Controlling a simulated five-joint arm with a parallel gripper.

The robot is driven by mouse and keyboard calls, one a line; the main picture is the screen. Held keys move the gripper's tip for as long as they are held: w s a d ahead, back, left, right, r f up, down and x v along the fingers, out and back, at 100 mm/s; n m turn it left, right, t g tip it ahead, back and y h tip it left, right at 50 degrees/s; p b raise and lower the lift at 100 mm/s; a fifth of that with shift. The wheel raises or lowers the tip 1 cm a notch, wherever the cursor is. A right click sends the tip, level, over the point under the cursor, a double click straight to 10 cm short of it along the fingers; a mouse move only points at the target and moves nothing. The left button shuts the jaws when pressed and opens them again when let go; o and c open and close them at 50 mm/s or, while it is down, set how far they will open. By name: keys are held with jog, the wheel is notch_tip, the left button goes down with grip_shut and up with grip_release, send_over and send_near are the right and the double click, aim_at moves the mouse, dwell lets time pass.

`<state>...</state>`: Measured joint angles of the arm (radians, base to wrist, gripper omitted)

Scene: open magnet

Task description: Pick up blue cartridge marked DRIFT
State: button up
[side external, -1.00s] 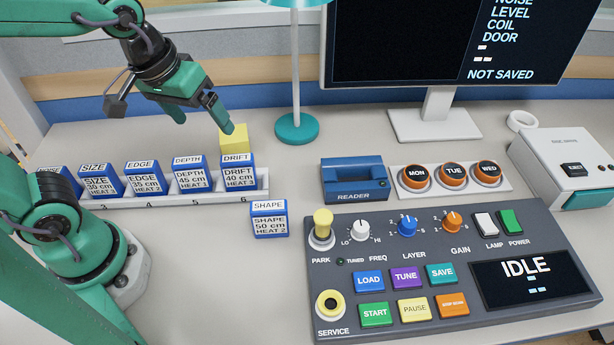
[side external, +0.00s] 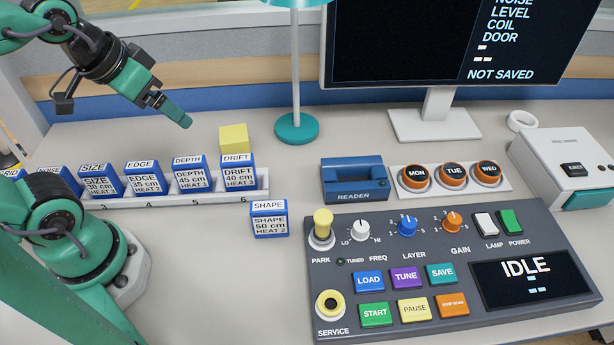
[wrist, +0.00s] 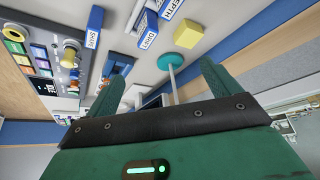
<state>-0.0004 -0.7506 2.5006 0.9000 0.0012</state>
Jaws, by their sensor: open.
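The blue DRIFT cartridge (side external: 239,176) stands upright in the rightmost slot, number 6, of the white rack (side external: 257,186). Its white label reads DRIFT 40 cm HEAT 3. It also shows in the wrist view (wrist: 148,30) at the top. My gripper (side external: 178,115) is above and behind the rack, up and left of the DRIFT cartridge, and apart from it. In the wrist view its two fingers (wrist: 163,88) stand wide apart with nothing between them.
The DEPTH cartridge (side external: 190,176) stands just left of DRIFT, with EDGE (side external: 144,180) and others further left. The SHAPE cartridge (side external: 269,219) stands on the table in front. A yellow block (side external: 233,138) sits behind DRIFT. A lamp base (side external: 296,128) stands behind right.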

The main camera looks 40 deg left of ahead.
jog(key=shift+w, duration=0.1)
dwell(0.4)
jog(key=n+g, duration=0.5)
jog(key=n, duration=0.3)
send_over(236, 159)
jog(key=f, duration=0.9)
jog(key=shift+s+a, duration=0.25)
jog(key=shift+s, duration=0.15)
jog(key=shift+w+d+f+n+g, duration=0.1)
jog(key=shift+w+f+n+g, duration=0.1)
jog(key=shift+f+n, duration=0.2)
jog(key=shift+w+d+f+n+g, duration=0.1)
jog(key=shift+w+f+n, duration=0.05)
jog(key=shift+f+n, duration=0.2)
jog(key=shift+d+f, duration=0.1)
jog(key=shift+f, duration=3.85)
jog(key=c, duration=1.1)
